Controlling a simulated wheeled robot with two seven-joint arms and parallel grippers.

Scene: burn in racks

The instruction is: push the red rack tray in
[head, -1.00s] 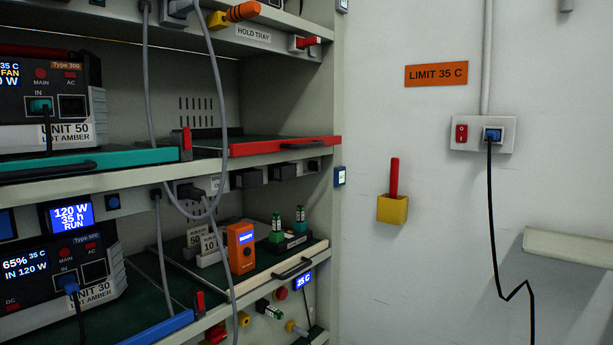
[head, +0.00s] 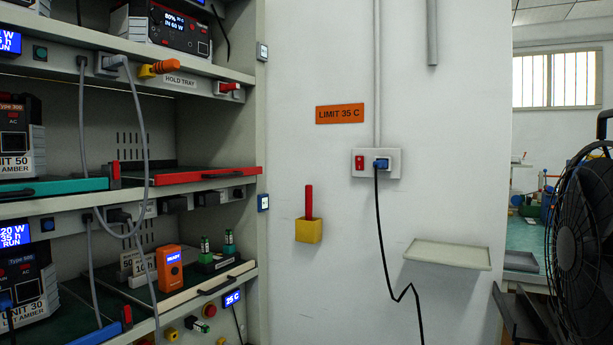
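The red rack tray (head: 205,175) is on the middle shelf at the left of the head view. Neither of my grippers is in view.
A teal-fronted tray (head: 55,187) holds a unit left of the red one. Below, a cream-fronted tray (head: 215,283) carries an orange meter (head: 169,269). A grey cable (head: 137,150) hangs before the shelves. A wall shelf (head: 447,254) and a black fan (head: 580,220) stand right.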

